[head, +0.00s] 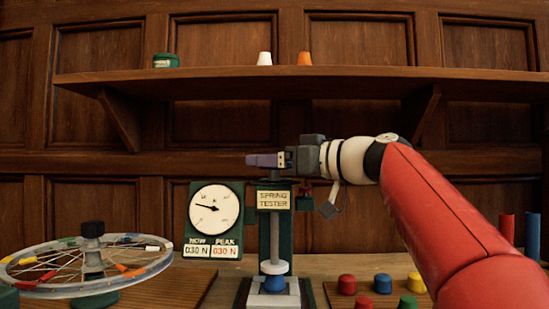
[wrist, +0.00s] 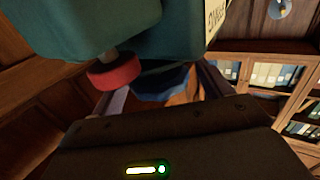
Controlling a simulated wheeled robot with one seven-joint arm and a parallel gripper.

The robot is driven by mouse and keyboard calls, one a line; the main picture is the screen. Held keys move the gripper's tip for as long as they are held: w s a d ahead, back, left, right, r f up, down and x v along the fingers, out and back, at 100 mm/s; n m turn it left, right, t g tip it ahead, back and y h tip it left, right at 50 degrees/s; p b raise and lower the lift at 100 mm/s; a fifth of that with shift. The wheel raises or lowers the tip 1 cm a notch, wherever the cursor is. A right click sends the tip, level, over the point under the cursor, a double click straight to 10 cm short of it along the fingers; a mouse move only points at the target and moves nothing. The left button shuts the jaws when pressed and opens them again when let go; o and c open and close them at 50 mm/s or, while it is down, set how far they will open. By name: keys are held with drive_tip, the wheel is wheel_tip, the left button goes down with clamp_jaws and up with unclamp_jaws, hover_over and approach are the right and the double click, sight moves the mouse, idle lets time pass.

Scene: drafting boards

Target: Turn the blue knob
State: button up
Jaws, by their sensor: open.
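The spring tester (head: 273,199) stands upright in the middle of the head view, with a dark green column and a cream label. In the wrist view its teal body (wrist: 85,25) fills the top. A blue knob (wrist: 160,86) shows under that body, partly hidden behind it and a red knob (wrist: 113,72). My gripper (head: 262,160) is at the top of the tester in the head view, its fingers pointing left. It is open, and in the wrist view the blue knob appears between its fingers (wrist: 163,92). I cannot tell whether they touch it.
A dial gauge (head: 215,209) is left of the column; its readouts show 030 N. A blue piece (head: 274,284) sits at the tester's base. Several coloured knobs (head: 382,283) stand right. A shelf (head: 300,82) runs above the arm.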

drive_tip(key=shift+a, duration=0.1)
drive_tip(key=c, duration=1)
drive_tip(key=shift+t, duration=0.3)
drive_tip(key=m+t+h+b, duration=0.1)
drive_tip(key=m+t+h, duration=0.1)
drive_tip(key=h, duration=0.1)
drive_tip(key=shift+a+m+t, duration=0.1)
drive_tip(key=shift+m+t, duration=0.3)
drive_tip(key=m+t+h+p, duration=0.1)
drive_tip(key=m+t+h, duration=0.1)
drive_tip(key=h, duration=0.1)
drive_tip(key=m+t+h+p, duration=0.1)
drive_tip(key=m+t+h, duration=0.1)
drive_tip(key=m+h, duration=0.1)
drive_tip(key=shift+r+h, duration=0.1)
drive_tip(key=shift+h, duration=0.6)
drive_tip(key=shift+w+a+f+m+h, duration=0.1)
drive_tip(key=shift+m+h, duration=1.45)
drive_tip(key=shift+h, duration=0.6)
drive_tip(key=shift+f+m+h, duration=0.1)
drive_tip(key=shift+m+h, duration=1.45)
drive_tip(key=shift+h, duration=0.6)
drive_tip(key=shift+m+g+h, duration=0.9)
drive_tip(key=shift+m+h, duration=0.7)
drive_tip(key=shift+h, duration=0.9)
